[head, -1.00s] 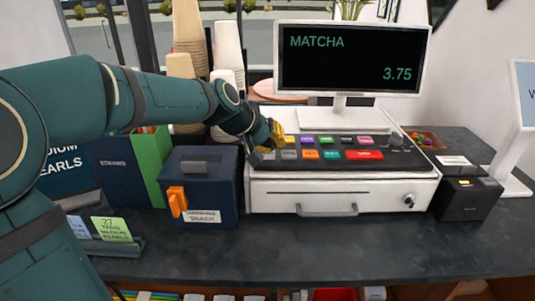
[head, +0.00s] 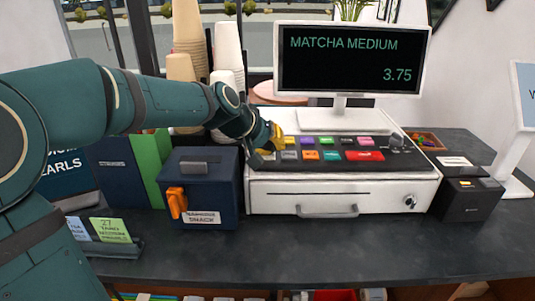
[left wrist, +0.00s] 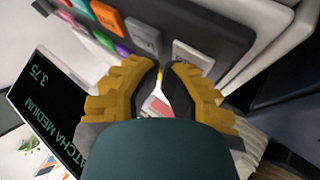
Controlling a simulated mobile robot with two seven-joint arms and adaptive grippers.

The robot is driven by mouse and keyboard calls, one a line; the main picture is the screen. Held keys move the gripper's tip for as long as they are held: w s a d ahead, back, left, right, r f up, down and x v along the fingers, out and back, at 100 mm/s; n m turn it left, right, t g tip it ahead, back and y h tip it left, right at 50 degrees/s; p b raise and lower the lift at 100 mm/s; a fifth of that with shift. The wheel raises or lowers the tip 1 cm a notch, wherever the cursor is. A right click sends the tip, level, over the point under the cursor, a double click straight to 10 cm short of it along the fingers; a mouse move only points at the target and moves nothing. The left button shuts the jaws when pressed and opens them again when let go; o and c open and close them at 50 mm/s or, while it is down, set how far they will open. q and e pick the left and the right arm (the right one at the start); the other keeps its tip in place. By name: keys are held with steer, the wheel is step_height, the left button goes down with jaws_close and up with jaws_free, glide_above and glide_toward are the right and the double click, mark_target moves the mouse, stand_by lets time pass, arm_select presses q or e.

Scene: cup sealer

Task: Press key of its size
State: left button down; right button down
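The keypad (head: 330,163) is a dark sloping panel with several coloured keys on top of the white cash register. A grey key (head: 289,155) and an orange key (head: 310,155) lie at its left end; a wide red key (head: 365,155) is further right. The screen (head: 352,60) reads "MATCHA MEDIUM" and "3.75". My left gripper (head: 274,143), with yellow fingers, is at the keypad's left edge. Contact is unclear. My right gripper is not in view.
A dark blue box (head: 200,185) with an orange handle stands left of the register, beside a green folder-like panel (head: 150,170). Cup stacks (head: 228,50) stand behind my left arm. A black card reader (head: 466,198) is at right.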

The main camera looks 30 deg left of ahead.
mark_target(272, 155)
arm_select(q)
steer(key=shift+r+p, duration=0.6)
steer(key=shift+r, duration=0.25)
step_height(272, 155, up, 5)
steer(key=p, duration=0.4)
stand_by(0.7)
